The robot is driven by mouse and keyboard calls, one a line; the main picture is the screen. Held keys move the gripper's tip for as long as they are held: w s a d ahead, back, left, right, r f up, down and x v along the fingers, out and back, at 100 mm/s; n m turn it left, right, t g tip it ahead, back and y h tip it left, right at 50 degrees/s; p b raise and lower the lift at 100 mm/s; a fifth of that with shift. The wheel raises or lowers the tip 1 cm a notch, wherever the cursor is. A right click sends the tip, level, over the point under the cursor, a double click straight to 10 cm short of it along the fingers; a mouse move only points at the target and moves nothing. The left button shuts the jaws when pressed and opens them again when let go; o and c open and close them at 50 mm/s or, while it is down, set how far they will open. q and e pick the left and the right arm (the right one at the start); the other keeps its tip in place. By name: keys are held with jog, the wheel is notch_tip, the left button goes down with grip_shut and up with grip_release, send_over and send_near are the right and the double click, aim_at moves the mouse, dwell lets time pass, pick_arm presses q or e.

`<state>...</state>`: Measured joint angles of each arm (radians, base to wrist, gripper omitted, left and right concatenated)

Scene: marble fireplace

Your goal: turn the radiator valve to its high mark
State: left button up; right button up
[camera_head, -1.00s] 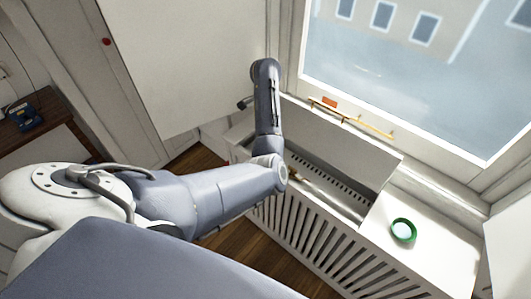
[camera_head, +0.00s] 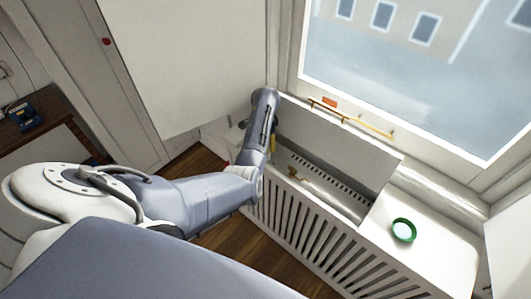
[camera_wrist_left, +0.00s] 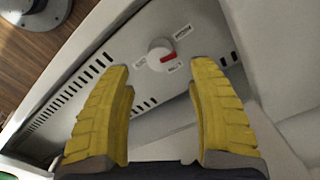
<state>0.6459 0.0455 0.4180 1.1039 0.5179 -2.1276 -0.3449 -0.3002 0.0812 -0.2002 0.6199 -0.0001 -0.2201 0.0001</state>
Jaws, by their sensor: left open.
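In the left wrist view, the radiator valve is a round white knob (camera_wrist_left: 160,52) with a red mark, on a pale slotted panel (camera_wrist_left: 95,72). Small printed labels surround it; I cannot read them surely. The red mark points to the lower right in that view, near one label. My left gripper (camera_wrist_left: 159,72) is open, its two yellow fingers apart on either side below the knob, not visibly touching it. In the head view my left arm hides the knob and most of the gripper. My right gripper is not in view.
The white slatted radiator cover (camera_head: 320,235) has an open top with a raised lid panel (camera_head: 335,150). A brass-coloured fitting (camera_head: 294,171) lies inside. The window sill with a brass bar (camera_head: 350,118) is behind.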

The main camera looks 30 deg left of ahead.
pick_arm(q)
jog(key=shift+f, duration=3.2)
jog(key=shift+c, duration=0.5)
